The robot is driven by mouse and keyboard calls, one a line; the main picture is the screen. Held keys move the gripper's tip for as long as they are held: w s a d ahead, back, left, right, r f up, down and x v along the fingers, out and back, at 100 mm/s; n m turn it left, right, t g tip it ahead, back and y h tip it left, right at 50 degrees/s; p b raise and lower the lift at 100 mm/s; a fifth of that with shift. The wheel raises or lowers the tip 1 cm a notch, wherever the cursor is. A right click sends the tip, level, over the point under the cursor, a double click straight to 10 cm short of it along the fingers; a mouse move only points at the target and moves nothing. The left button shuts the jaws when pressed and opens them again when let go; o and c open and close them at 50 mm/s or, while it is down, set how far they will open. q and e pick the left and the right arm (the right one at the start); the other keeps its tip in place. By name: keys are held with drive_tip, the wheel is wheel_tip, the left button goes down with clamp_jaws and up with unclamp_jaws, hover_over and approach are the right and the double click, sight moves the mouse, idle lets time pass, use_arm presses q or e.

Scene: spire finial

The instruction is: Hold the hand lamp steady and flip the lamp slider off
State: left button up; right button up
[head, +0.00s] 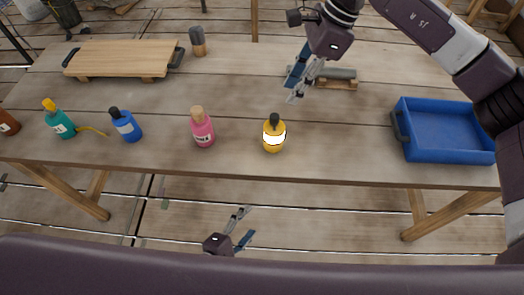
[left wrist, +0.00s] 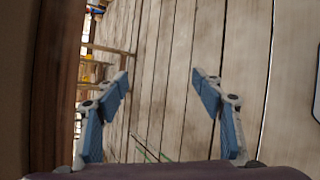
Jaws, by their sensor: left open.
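A dark grey cylinder (head: 340,73), which looks like the hand lamp, lies on a small wooden cradle (head: 345,85) toward the back of the table. Its slider is too small to make out. My right gripper (head: 292,91) points down in front of the cylinder's left end, with its fingers apart and nothing seen between them. It partly hides that end. My left gripper (head: 250,220) is open and empty below the table's front edge, far from the cylinder. Its spread fingers (left wrist: 160,82) also show in the left wrist view, over bare floor planks.
Teal (head: 61,123), blue (head: 126,126), pink (head: 202,130) and yellow (head: 274,136) bottles stand along the front of the table. A blue tray (head: 450,157) is at the right. A wooden board (head: 125,57) and an upright dark cylinder (head: 198,42) are at the back left.

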sight(274, 131)
use_arm(q)
drive_tip(key=w+d+r+n+t+h, duration=0.1)
drive_tip(key=d+r+n+t, duration=0.15)
drive_tip(key=r+n, duration=0.55)
drive_tip(key=w+d+r+n+t+h, duration=0.15)
drive_tip(key=d+r+n, duration=0.3)
drive_tip(key=r, duration=0.75)
drive_tip(key=w+a+r, duration=0.1)
drive_tip(key=w, duration=0.2)
drive_tip(key=w+a+r+n+t+y, duration=0.1)
drive_tip(key=w, duration=0.2)
drive_tip(key=w+a+r+n+t, duration=0.1)
drive_tip(key=w, duration=0.2)
drive_tip(key=shift+r+y, duration=0.35)
drive_tip(key=shift+r, duration=0.05)
drive_tip(key=shift+w+d, duration=0.1)
drive_tip(key=shift+w, duration=0.3)
drive_tip(key=shift+x, duration=3.5)
